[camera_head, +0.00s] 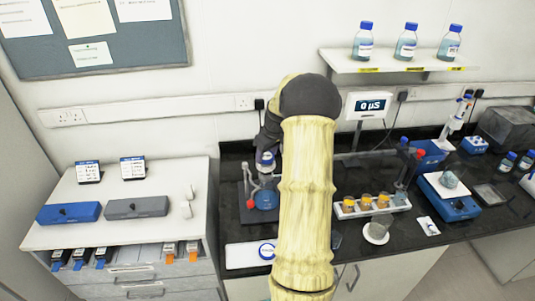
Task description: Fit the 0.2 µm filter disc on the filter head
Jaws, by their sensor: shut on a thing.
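My gripper (267,146) hangs beyond my raised arm, over the left end of the dark bench. Its fingers are small and partly hidden by the arm. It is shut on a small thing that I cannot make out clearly. A white-and-blue piece (265,161) shows just below it; I cannot tell whether this is held or is part of the filter head. Directly beneath is a stand (247,186) with a round flask of blue liquid (266,199) and a red knob (250,204). I cannot make out the 0.2 µm filter disc for certain.
A white card with a blue ring (246,255) lies in front of the stand. To the right are a rack with orange-topped jars (366,205), a meter display (367,107) and a blue device (449,201). The white cabinet at left bears blue (69,213) and grey (136,207) boxes.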

